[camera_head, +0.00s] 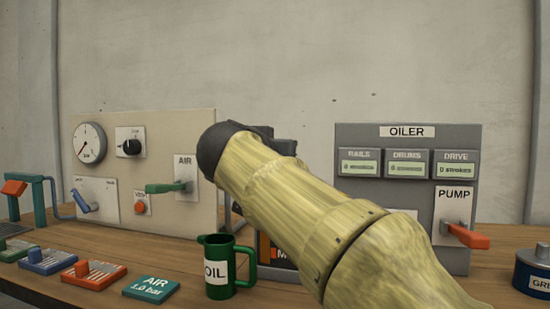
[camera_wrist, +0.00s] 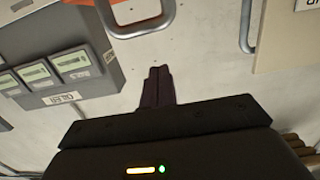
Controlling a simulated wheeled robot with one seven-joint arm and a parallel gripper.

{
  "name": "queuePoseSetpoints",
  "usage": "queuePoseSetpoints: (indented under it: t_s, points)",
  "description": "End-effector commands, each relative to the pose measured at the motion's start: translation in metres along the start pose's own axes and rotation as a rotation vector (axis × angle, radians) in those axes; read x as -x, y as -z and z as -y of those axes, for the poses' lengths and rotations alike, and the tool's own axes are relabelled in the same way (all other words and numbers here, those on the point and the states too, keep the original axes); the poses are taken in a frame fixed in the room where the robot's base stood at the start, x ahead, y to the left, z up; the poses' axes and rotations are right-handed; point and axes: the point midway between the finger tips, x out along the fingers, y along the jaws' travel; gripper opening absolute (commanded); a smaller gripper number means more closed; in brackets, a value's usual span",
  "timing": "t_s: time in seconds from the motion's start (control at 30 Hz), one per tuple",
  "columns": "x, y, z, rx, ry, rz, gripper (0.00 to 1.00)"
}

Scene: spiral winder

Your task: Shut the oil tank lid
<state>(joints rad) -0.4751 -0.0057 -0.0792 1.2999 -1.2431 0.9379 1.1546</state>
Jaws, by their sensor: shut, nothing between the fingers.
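My gripper (camera_wrist: 160,75) shows in the wrist view with its two dark fingers together and nothing between them. In the head view my arm covers the gripper and most of what stands between the two panels. Behind the arm a dark unit (camera_head: 265,248) with an orange strip and a partly hidden label shows low down. I cannot tell whether it is the oil tank, and I see no lid clearly. In the wrist view a grey U-shaped bar (camera_wrist: 140,27) lies beyond the fingertips, apart from them.
The grey OILER panel (camera_head: 407,150) stands right of my arm, with an orange pump lever (camera_head: 465,236). A beige gauge panel (camera_head: 140,130) stands left. A green OIL jug (camera_head: 217,268) is on the wooden bench near the arm. A blue tin (camera_head: 535,268) is at the right edge.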

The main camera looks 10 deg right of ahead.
Motion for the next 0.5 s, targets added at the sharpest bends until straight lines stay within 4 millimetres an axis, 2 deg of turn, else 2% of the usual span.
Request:
queuePoseSetpoints:
  t_s: [0.03,0.3,0.5]
  points:
    - [0.013,-0.006,0.001,0.0,0.008,-0.001,0.0]
    - [0.065,-0.017,0.0,0.001,0.005,-0.004,0.0]
    - [0.086,-0.022,-0.001,0.0,0.004,-0.005,0.0]
